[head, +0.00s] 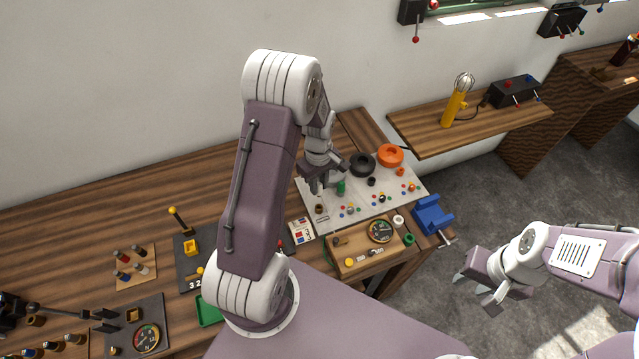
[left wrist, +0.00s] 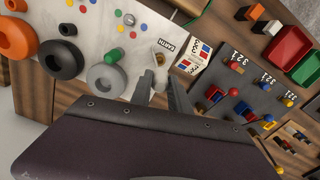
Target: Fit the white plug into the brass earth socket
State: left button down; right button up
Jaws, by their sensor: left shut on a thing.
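The brass earth socket (left wrist: 161,59) sits beside the EARTH label on the pale panel in the left wrist view. In the head view the socket (head: 320,209) shows just below my left gripper (head: 318,190). My left gripper (left wrist: 160,92) points down at the panel, its fingertips close to the socket. It is shut on what seems to be the white plug, which is mostly hidden between the fingers. I cannot tell whether the plug touches or enters the socket. My right gripper (head: 482,291) hangs open and empty over the floor at the right.
An orange ring (left wrist: 16,39), a black ring (left wrist: 61,59) and a grey ring (left wrist: 106,79) lie along the panel beside my left gripper. A wooden gauge board (head: 350,258) and a blue vise (head: 432,215) stand by the bench edge.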

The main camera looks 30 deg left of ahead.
aim_at(319, 196)
pick_arm(q)
jog(key=shift+s+a+f, duration=0.1)
jog(key=shift+s+f, duration=0.05)
jog(key=shift+f, duration=0.35)
jog(key=f+b, duration=0.3)
jog(key=f, duration=0.1)
jog(key=shift+w+d, duration=0.3)
jog(key=shift+f+b, duration=0.25)
jog(key=shift+b, duration=0.15)
jog(key=shift+s+a+f, duration=0.1)
jog(key=shift+a, duration=0.05)
jog(key=shift+p, duration=0.35)
jog(key=shift+f+b, duration=1.25)
jog(key=shift+f, duration=0.4)
